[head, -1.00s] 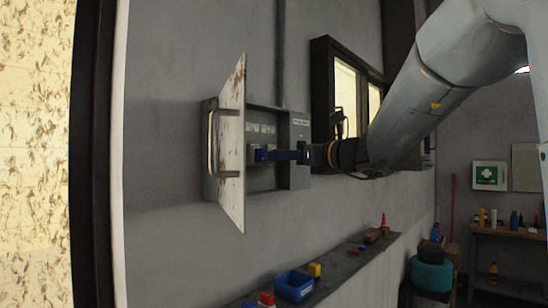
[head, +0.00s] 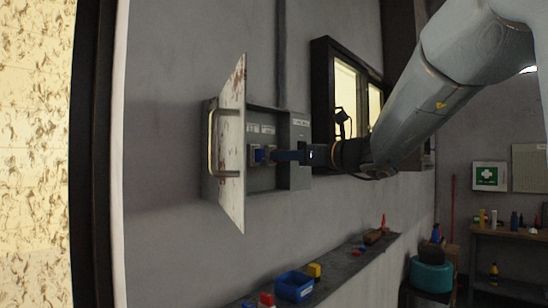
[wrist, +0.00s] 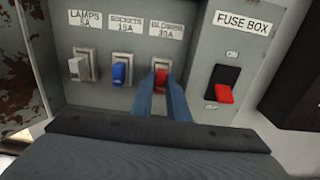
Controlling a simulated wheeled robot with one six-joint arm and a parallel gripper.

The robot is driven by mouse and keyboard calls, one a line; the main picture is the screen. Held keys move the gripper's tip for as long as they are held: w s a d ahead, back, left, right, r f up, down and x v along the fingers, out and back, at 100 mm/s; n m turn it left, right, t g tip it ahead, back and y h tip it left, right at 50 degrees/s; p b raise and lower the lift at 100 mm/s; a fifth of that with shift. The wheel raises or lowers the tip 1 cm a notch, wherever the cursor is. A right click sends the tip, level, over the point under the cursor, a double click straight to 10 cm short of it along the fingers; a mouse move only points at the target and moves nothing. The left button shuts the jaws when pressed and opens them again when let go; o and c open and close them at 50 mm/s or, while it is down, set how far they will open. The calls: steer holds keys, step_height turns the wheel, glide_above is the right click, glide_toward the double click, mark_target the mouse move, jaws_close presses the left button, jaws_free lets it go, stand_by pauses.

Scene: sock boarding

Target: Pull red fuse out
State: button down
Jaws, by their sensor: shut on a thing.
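The red fuse (wrist: 161,80) sits in the right of three holders, under a label that seems to read "BLOWER 30A", in the wrist view. My gripper (wrist: 162,84) is shut on it, one blue finger on each side. The fuse box (head: 291,125) is on the wall in the head view, where my gripper (head: 272,155) reaches in from the right. The red fuse is hidden there. The blue fuse (wrist: 121,73) and the white fuse (wrist: 77,68) sit in holders to the left, labelled sockets and lamps.
A red switch lever (wrist: 224,93) is right of the fuses, at the lower "off" end. The box's open door (head: 232,140) stands out on the left, close to my gripper. A shelf (head: 345,262) below holds a blue bin (head: 294,287) and small blocks.

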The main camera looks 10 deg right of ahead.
steer(key=shift+s+d, duration=0.35)
steer(key=shift+s, duration=0.15)
steer(key=shift+s+d, duration=0.2)
steer(key=shift+s, duration=0.1)
steer(key=shift+s+d, duration=0.2)
steer(key=shift+s, duration=0.05)
steer(key=shift+v, duration=0.85)
steer(key=p+v, duration=0.6)
steer(key=v, duration=1.3)
steer(key=shift+s+d, duration=0.2)
steer(key=shift+s, duration=0.1)
stand_by(0.3)
